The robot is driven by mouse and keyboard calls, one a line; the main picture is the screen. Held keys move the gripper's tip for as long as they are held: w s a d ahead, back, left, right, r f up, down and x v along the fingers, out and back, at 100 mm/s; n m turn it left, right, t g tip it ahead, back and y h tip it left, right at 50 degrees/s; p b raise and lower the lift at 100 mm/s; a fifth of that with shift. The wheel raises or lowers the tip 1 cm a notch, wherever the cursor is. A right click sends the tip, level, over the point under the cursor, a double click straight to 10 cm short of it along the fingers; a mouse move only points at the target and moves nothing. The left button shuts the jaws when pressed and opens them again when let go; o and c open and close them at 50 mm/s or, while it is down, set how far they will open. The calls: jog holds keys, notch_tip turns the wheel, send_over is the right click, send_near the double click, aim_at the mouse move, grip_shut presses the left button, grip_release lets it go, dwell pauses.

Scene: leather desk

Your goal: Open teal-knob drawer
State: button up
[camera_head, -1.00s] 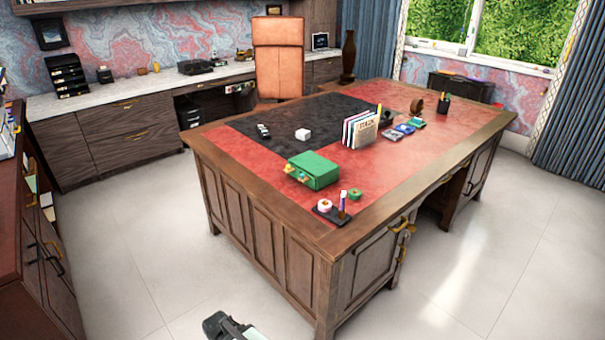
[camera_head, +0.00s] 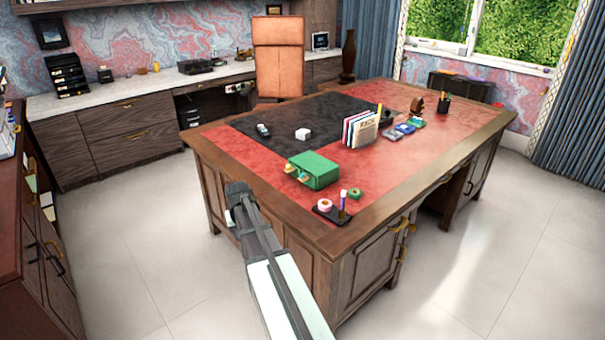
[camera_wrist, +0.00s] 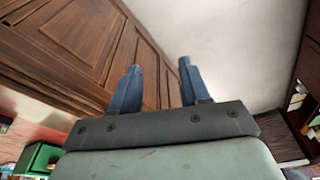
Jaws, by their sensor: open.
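A small green box (camera_head: 318,168) sits on the red part of the desk top near its front left edge. Small knobs (camera_head: 303,176) show on its front left face, yellowish and teal-looking; they are too small to tell apart surely. A green corner of it seems to show at the lower left of the wrist view (camera_wrist: 38,160). My gripper (camera_wrist: 160,80) is open and empty, its two blue-grey fingers apart, with the desk's wooden side panel and pale floor beyond them. In the head view my arm reaches up to left of the green box, apart from it; the fingers do not show clearly there.
A dark tray (camera_head: 330,214) with a tape roll and a purple pen-like item stands close to the box, beside a green roll (camera_head: 354,193). The desk's wooden edge (camera_head: 262,204) lies between arm and box.

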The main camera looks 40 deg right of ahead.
jog(key=w+d+r+m+h, duration=0.1)
jog(key=w+d+r, duration=0.1)
jog(key=d+r, duration=0.4)
jog(key=w+d+r+m, duration=0.1)
jog(key=d+r, duration=0.4)
jog(key=d, duration=0.4)
jog(key=m+t+h, duration=0.1)
jog(key=m, duration=0.1)
send_near(303, 174)
jog(key=x, duration=0.8)
jog(key=shift+w+f, duration=0.15)
jog(key=shift+f, duration=0.15)
jog(key=shift+c, duration=0.3)
grip_shut()
